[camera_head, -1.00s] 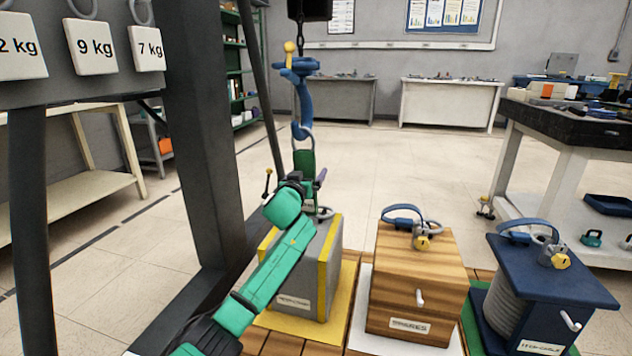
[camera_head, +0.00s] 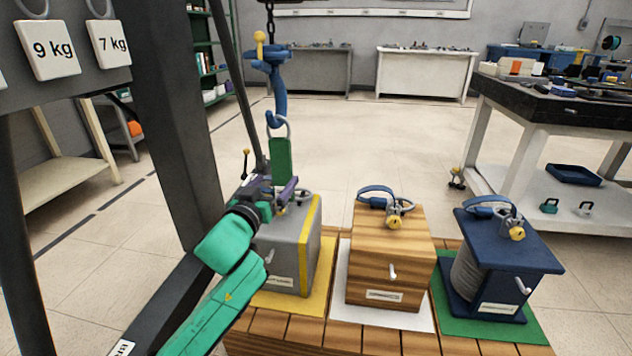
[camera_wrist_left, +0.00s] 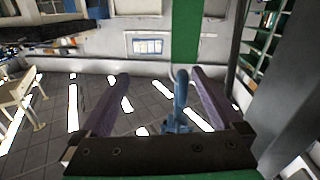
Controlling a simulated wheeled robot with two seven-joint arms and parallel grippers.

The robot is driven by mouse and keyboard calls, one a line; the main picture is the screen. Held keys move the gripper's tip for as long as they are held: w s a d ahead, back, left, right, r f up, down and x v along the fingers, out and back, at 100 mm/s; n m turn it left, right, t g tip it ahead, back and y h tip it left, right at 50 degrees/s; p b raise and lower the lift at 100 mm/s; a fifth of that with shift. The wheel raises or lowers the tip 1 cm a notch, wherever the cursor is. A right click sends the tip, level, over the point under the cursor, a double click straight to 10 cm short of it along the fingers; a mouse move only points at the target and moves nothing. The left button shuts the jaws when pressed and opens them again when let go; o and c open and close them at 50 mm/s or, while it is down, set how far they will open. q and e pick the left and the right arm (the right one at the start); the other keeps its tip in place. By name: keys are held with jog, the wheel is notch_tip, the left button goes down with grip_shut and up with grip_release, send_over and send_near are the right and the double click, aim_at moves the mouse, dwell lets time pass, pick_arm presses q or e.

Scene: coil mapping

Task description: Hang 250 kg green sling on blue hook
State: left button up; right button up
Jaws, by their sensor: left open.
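The blue hook (camera_head: 279,92) hangs from a chain and has a yellow knob at its top. The green sling (camera_head: 281,160) hangs upright below it, its metal ring (camera_head: 278,126) at the hook's lower curve. My left gripper (camera_head: 272,187), with purple fingers, is just below the sling, over the grey box. In the left wrist view its fingers (camera_wrist_left: 158,80) are apart with nothing gripped. The blue hook (camera_wrist_left: 178,105) shows between them, and a green strip (camera_wrist_left: 185,30), likely the sling, lies beyond their tips. Any contact with the sling is unclear. My right gripper is not in view.
A grey box (camera_head: 295,245) with yellow edges, a wooden box (camera_head: 388,262) and a blue spool-like weight (camera_head: 505,265) stand on a slatted platform. A dark post (camera_head: 180,130) and a board with weight tags (camera_head: 65,85) are at the left. A workbench (camera_head: 550,105) is at the right.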

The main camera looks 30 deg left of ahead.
pick_arm(q)
jog(key=s+d+r+m+h+p, duration=0.1)
jog(key=s+d+m+h+p, duration=0.1)
jog(key=d+p, duration=0.4)
jog(key=s+d+r+m+h+p, duration=0.2)
jog(key=d+h+p, duration=0.3)
jog(key=p, duration=0.7)
jog(key=d+m, duration=0.1)
jog(key=d, duration=0.1)
jog(key=shift+s+d, duration=0.2)
jog(key=shift+d, duration=0.1)
jog(key=shift+f, duration=0.1)
